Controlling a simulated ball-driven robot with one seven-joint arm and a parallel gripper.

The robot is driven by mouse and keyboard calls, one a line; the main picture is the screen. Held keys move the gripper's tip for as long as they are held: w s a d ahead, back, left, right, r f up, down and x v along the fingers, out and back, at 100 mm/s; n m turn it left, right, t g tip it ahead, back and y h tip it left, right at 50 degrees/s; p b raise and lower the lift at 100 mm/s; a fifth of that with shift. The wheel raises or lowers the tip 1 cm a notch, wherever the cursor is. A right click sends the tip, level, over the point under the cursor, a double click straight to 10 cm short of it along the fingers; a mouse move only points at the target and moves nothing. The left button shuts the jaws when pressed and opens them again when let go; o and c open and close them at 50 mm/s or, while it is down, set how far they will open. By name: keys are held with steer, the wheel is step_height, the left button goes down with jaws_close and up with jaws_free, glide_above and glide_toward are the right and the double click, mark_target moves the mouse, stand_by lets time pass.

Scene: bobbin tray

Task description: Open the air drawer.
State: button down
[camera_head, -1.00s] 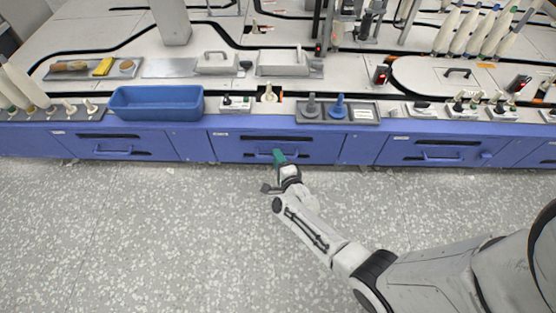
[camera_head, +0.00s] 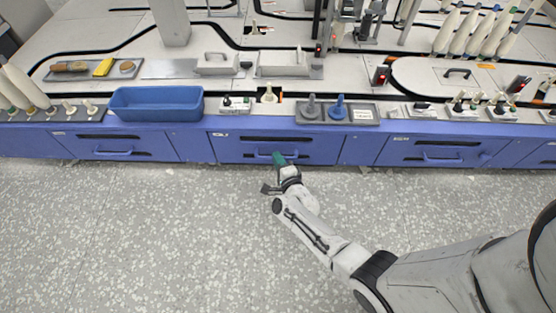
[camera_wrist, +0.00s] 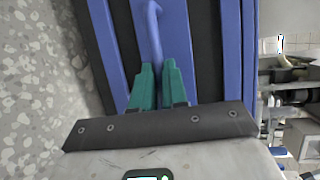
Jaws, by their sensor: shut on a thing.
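The blue drawer (camera_head: 228,151) in the middle of the bench front has a blue bar handle. My gripper (camera_head: 279,157) is at this handle, with its green fingers against the drawer front. In the wrist view the green fingers (camera_wrist: 158,70) are shut on the blue handle (camera_wrist: 153,28), one on each side of it. The drawer front looks about level with the panels beside it, so I see no clear gap. The label above it is too small to read, and my fingers hide part of the handle.
Similar blue drawers stand to the left (camera_head: 75,146) and right (camera_head: 400,152). A blue bin (camera_head: 155,112) and a grey tray with two pegs (camera_head: 365,114) sit on the bench above. The speckled floor (camera_head: 140,240) in front is clear apart from my arm.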

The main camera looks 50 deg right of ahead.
steer(key=s+a+p, duration=0.1)
steer(key=s+a, duration=0.8)
steer(key=a, duration=0.2)
steer(key=s+a+p, duration=0.1)
steer(key=s+a, duration=0.8)
steer(key=a, duration=0.3)
steer(key=shift+p, duration=0.35)
steer(key=c, duration=1.2)
jaws_free()
steer(key=shift+o, duration=0.2)
steer(key=p+v, duration=0.2)
steer(key=v, duration=0.8)
steer(key=shift+s+a, duration=0.2)
steer(key=shift+s, duration=0.1)
steer(key=shift+r, duration=0.1)
